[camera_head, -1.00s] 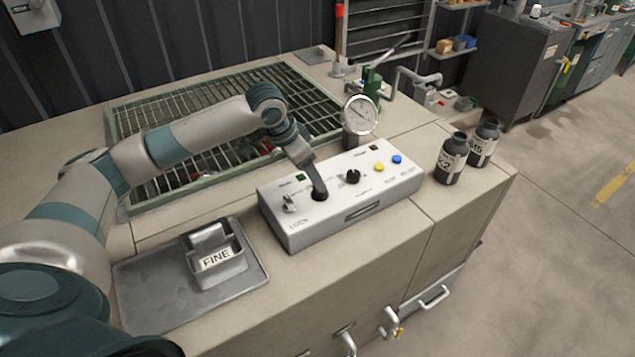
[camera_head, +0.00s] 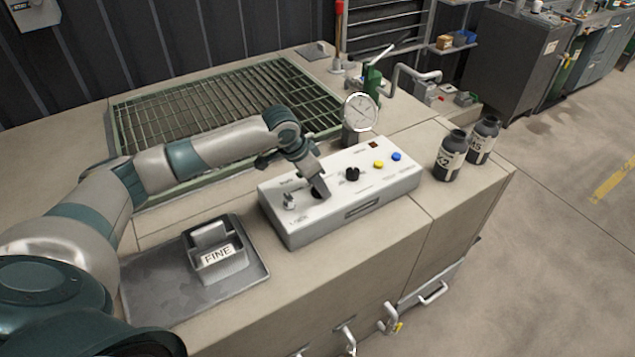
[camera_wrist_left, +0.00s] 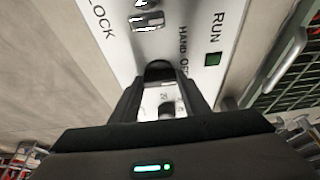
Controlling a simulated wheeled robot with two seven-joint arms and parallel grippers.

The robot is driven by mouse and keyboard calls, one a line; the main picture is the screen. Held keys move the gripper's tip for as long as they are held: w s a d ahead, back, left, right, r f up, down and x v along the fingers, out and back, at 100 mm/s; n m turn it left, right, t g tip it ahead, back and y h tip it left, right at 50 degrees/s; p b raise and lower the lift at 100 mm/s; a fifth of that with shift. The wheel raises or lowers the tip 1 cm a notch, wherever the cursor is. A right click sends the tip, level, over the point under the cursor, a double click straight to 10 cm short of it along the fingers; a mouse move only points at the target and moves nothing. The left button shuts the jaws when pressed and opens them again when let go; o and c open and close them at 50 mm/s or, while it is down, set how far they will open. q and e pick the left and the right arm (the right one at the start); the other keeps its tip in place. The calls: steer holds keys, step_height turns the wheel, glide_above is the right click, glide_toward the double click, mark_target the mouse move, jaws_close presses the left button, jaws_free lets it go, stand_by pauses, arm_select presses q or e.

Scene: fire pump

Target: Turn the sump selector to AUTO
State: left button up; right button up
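The grey control box (camera_head: 290,235) stands on the bench, its sloped top carrying the switches. My left gripper (camera_head: 319,187) points down at the box. In the left wrist view, its two fingertips (camera_wrist_left: 161,82) flank a black knob (camera_wrist_left: 159,70) beside the HAND and OFF lettering, the sump selector by its labels. The knob fills the gap between the tips. Its pointer and the AUTO mark are hidden. A green lamp (camera_wrist_left: 212,59) sits by RUN. My right gripper is not in view.
A silver key switch (camera_head: 288,200) by LOCK is close left of the gripper. A second black knob (camera_head: 352,174), yellow button (camera_head: 378,164) and blue button (camera_head: 396,156) lie right. A gauge (camera_head: 360,112) stands behind; a FINE holder (camera_head: 217,255) sits on a tray.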

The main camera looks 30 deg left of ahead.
arm_select(q)
steer(key=shift+r+m+p, duration=0.1)
steer(key=shift+m+p, duration=0.2)
steer(key=shift+c, duration=0.3)
steer(key=shift+w+m+g+h+p, duration=0.1)
steer(key=shift+m+g+h+p, duration=0.25)
steer(key=shift+m, duration=0.45)
steer(key=m+h, duration=0.1)
steer(key=m, duration=0.1)
steer(key=shift+w+a+m+g, duration=0.1)
steer(key=shift+m+g, duration=0.15)
steer(key=shift+m, duration=0.05)
steer(key=m+g, duration=0.1)
steer(key=m, duration=0.2)
steer(key=shift+w+m+h+b, duration=0.1)
steer(key=shift+m+h+b, duration=0.2)
steer(key=shift+b, duration=0.1)
steer(key=shift+m+g+b, duration=0.8)
steer(key=shift+m, duration=1)
steer(key=shift+a, duration=0.1)
steer(key=o, duration=1)
steer(key=shift+o, duration=0.2)
